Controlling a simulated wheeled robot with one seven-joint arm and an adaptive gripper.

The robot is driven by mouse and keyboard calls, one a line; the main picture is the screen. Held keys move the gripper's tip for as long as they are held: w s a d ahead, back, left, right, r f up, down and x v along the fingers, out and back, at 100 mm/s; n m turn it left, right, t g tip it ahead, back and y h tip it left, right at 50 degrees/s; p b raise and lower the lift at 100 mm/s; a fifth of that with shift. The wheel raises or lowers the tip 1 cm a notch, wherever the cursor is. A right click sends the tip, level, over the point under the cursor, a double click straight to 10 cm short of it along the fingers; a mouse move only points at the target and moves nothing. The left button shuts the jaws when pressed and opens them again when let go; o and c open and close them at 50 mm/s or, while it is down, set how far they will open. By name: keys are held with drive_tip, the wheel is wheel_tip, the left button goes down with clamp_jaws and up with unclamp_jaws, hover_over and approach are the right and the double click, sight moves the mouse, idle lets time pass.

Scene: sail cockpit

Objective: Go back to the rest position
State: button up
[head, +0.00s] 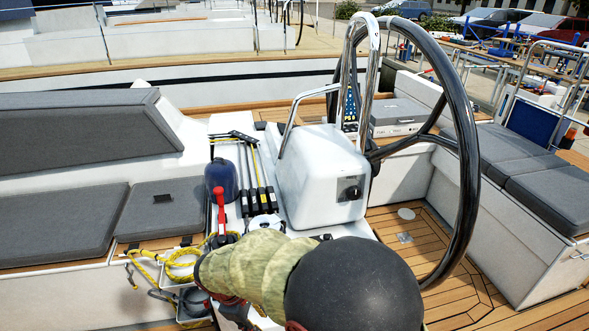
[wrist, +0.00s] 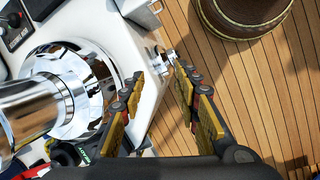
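My gripper (wrist: 158,74) shows in the wrist view with its two yellow-padded fingers apart and nothing held between them. A white edge and a small metal fitting (wrist: 168,55) show beyond the gap, with wooden deck below. In the head view my arm, in a camouflage sleeve with a black rounded joint, fills the bottom centre. My gripper's fingers cannot be made out there.
A chrome cylinder (wrist: 50,100) is close on the left in the wrist view. The white console (head: 318,180) and large black steering wheel (head: 466,150) stand beyond my arm. A red-handled lever (head: 220,205), blue rounded object (head: 222,178) and yellow rope (head: 180,265) are left.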

drive_tip(key=d+r+m+y, duration=0.1)
drive_tip(key=d+r+m, duration=0.4)
drive_tip(key=d+r, duration=0.65)
drive_tip(key=s+d+r+m+t+y, duration=0.1)
drive_tip(key=s+d+r+m+t, duration=0.1)
drive_tip(key=s+d+r+m, duration=0.3)
drive_tip(key=s+d+r+m+t+y, duration=0.1)
drive_tip(key=s+d+r+m, duration=0.4)
drive_tip(key=d, duration=0.8)
drive_tip(key=s+r+t, duration=0.1)
drive_tip(key=s+r, duration=0.2)
drive_tip(key=s, duration=0.1)
drive_tip(key=shift+s+m, duration=0.3)
drive_tip(key=shift+s, duration=0.1)
